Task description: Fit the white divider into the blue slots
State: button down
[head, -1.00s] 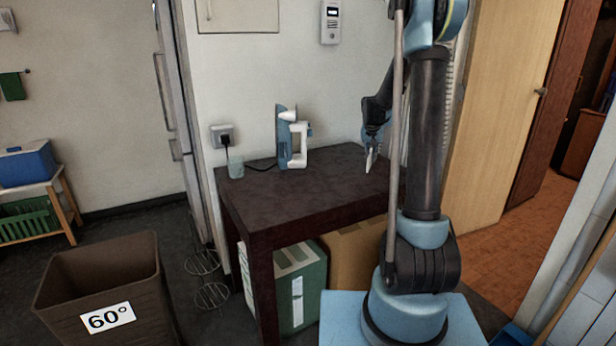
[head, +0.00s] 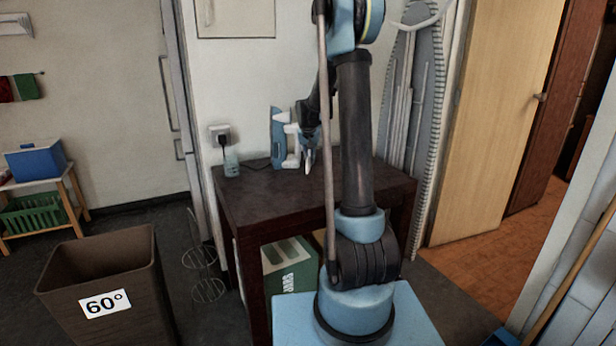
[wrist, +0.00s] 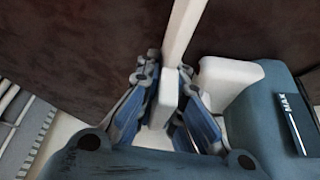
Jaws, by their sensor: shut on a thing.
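My gripper (head: 309,165) is over the dark table beside a blue-and-white iron-like appliance (head: 278,140). In the wrist view, its fingers (wrist: 168,105) are shut around a thin white strip (wrist: 184,32), which looks like the divider. The strip runs out of the top of that picture, and the fingers hide part of it. The appliance's white handle (wrist: 226,82) and blue body (wrist: 258,125) lie just right of the fingers. I cannot tell whether they touch. I cannot make out any blue slots in either view.
The table (head: 250,195) has free room at its front. A cup (head: 231,162) and a wall plug (head: 219,136) are at its left. A brown bin marked 60° (head: 100,265) stands on the floor. A blue box (head: 35,160) sits on a stand at far left. An ironing board (head: 432,110) leans behind.

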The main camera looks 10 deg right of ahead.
jog(key=s+r+n+y, duration=0.3)
jog(key=s+r+n, duration=0.1)
jog(key=r+n, duration=0.35)
jog(key=shift+m, duration=0.25)
jog(key=shift+a+f, duration=0.15)
jog(key=shift+f, duration=2.25)
jog(key=shift+a+f, duration=0.1)
jog(key=shift+f, duration=2.25)
jog(key=c, duration=1.7)
grip_release()
